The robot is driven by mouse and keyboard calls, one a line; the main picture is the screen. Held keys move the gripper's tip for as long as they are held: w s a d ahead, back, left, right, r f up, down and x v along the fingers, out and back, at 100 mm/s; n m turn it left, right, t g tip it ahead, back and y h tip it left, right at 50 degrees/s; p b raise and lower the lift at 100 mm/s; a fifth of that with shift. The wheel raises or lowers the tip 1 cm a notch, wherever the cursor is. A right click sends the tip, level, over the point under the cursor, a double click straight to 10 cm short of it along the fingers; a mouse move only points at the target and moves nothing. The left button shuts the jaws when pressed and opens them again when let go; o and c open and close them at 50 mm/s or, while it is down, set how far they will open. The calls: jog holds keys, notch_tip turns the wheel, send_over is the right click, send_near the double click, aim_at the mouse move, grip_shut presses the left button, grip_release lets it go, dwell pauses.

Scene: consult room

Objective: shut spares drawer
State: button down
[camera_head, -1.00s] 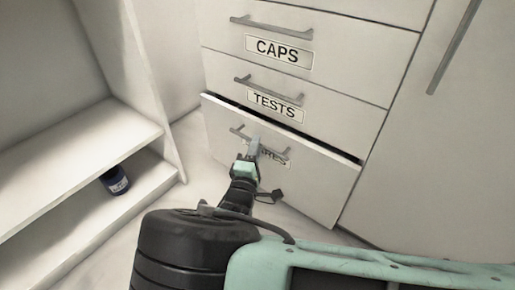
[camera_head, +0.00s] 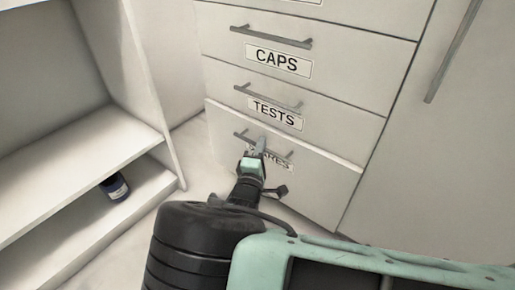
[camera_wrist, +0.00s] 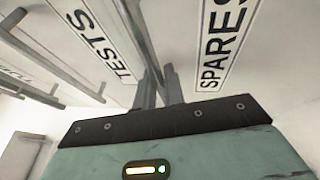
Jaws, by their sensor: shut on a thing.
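The spares drawer (camera_head: 315,185) is the white lowest drawer under the one labelled TESTS. Its front looks flush or nearly flush with the cabinet; a thin pale edge shows along its top and no dark gap. I cannot tell whether it is fully shut. My gripper (camera_head: 261,146) is at the middle of its grey bar handle (camera_head: 243,136), shut on it, and covers part of the SPARES label. In the wrist view the fingers (camera_wrist: 160,85) close around the handle (camera_wrist: 135,30), beside the SPARES label (camera_wrist: 220,50).
The tests drawer (camera_head: 325,125) and caps drawer (camera_head: 345,55) above are shut. A tall cabinet door (camera_head: 445,160) is on the right. An open shelf unit (camera_head: 75,165) stands on the left, with a dark blue bottle (camera_head: 115,186) on its lower shelf.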

jog(key=shift+w+d, duration=0.7)
jog(key=shift+w, duration=0.1)
jog(key=c, duration=1.5)
grip_release()
jog(key=p+v, duration=0.6)
jog(key=v, duration=1.1)
jog(key=shift+s+a, duration=0.15)
jog(key=shift+s, duration=0.1)
jog(key=shift+r, duration=0.2)
